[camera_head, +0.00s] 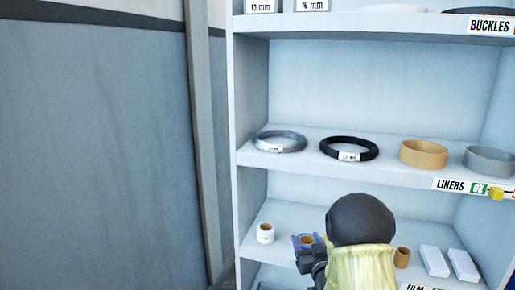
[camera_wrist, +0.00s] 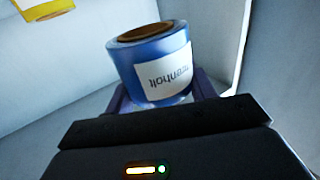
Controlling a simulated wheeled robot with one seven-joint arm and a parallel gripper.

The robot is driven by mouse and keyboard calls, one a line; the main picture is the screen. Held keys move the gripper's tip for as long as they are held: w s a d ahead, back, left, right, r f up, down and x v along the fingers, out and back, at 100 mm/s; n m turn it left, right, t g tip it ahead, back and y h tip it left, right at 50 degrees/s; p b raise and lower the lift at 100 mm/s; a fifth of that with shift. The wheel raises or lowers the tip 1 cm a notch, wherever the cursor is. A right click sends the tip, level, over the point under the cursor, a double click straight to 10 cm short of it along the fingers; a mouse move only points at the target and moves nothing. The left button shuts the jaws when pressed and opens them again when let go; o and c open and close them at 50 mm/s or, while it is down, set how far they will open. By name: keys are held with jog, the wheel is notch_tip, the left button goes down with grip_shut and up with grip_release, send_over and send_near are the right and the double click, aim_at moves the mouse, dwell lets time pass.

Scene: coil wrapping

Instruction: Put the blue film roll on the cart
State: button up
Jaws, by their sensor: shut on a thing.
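The blue film roll (camera_wrist: 150,62) has a brown core and a white label, and fills the middle of the wrist view. It stands between the purple-tinted fingers of my gripper (camera_wrist: 165,100), which is shut on it. In the head view the roll (camera_head: 303,241) shows small on the lower shelf level, with my gripper (camera_head: 308,243) at it and my arm partly in front. I cannot tell whether the roll still touches the shelf. No cart is in view.
A white roll (camera_head: 265,233) stands left of the blue one on the film shelf (camera_head: 285,215). A brown roll (camera_head: 402,257) and white boxes (camera_head: 448,262) are to the right. The shelf above holds wire coils (camera_head: 349,149) and liner rings (camera_head: 423,153). A shelf side wall is close on the left.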

jog(key=shift+a+f+h, duration=0.15)
jog(key=shift+f+h, duration=0.15)
jog(key=shift+f, duration=0.55)
jog(key=shift+f+m, duration=0.3)
jog(key=s+f+m+h+p, duration=0.2)
jog(key=s+f+m+h, duration=0.3)
jog(key=s+f+h, duration=0.4)
jog(key=w+r+n+y+p, duration=0.3)
jog(key=r+y+p, duration=0.3)
jog(key=r+p, duration=3.1)
notch_tip(320, 180, up, 3)
jog(key=shift+w+d+r+p, duration=0.1)
jog(key=shift+w+d+p, duration=0.1)
jog(key=shift+p, duration=0.1)
